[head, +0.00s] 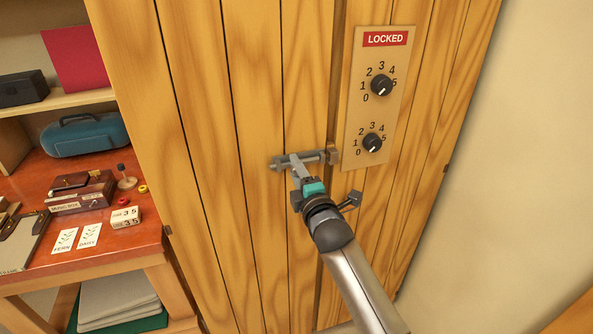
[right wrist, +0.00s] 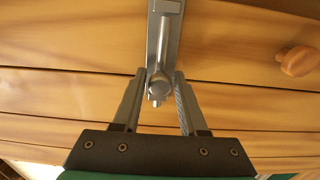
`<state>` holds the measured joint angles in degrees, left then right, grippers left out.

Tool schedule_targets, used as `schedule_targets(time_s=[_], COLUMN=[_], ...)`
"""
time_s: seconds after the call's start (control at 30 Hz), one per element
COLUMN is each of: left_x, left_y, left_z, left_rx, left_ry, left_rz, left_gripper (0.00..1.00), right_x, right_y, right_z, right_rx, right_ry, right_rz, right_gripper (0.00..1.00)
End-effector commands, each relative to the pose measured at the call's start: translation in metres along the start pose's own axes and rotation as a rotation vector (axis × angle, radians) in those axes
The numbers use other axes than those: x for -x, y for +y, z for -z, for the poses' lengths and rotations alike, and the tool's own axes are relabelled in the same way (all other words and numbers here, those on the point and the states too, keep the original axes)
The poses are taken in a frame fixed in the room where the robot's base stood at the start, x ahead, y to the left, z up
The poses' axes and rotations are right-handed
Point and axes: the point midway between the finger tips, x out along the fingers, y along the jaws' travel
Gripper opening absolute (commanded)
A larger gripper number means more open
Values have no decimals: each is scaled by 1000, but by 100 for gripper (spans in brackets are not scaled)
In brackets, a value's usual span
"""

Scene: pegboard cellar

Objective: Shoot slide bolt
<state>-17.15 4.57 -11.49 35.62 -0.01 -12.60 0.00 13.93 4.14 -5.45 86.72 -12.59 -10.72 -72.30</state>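The slide bolt (head: 292,160) is grey metal and lies across the seam of the wooden cabinet doors. In the right wrist view its rod and knob (right wrist: 159,90) show at the middle. My right gripper (head: 303,172) is at the bolt, its arm coming from the lower right. In the right wrist view its two fingers (right wrist: 161,84) stand apart on either side of the knob, with what looks like a narrow gap; contact is hard to tell. The bolt's far end is cut off there. My left gripper is not in view.
A panel (head: 360,108) with two dials and a red LOCKED sign (head: 385,39) is right of the bolt. A round wooden knob (right wrist: 298,61) shows in the right wrist view. A red-brown table (head: 142,238) with a music box and cards stands at left.

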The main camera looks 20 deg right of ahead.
Motion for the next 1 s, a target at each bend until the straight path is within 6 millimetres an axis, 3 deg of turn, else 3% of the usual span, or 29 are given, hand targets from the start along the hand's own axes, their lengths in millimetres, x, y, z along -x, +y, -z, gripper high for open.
schedule_targets(time_s=[0.03, 0.37, 1.0], left_x=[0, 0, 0], left_y=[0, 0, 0], left_z=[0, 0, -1], left_rx=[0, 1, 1], left_ry=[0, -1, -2], left_rz=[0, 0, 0], left_gripper=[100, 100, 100], right_x=[0, 0, 0], right_y=[0, 0, 0], right_z=[0, 0, 0], right_rx=[0, 0, 0], right_ry=[0, 0, 0], right_rz=[0, 0, 1], right_gripper=[35, 0, 0])
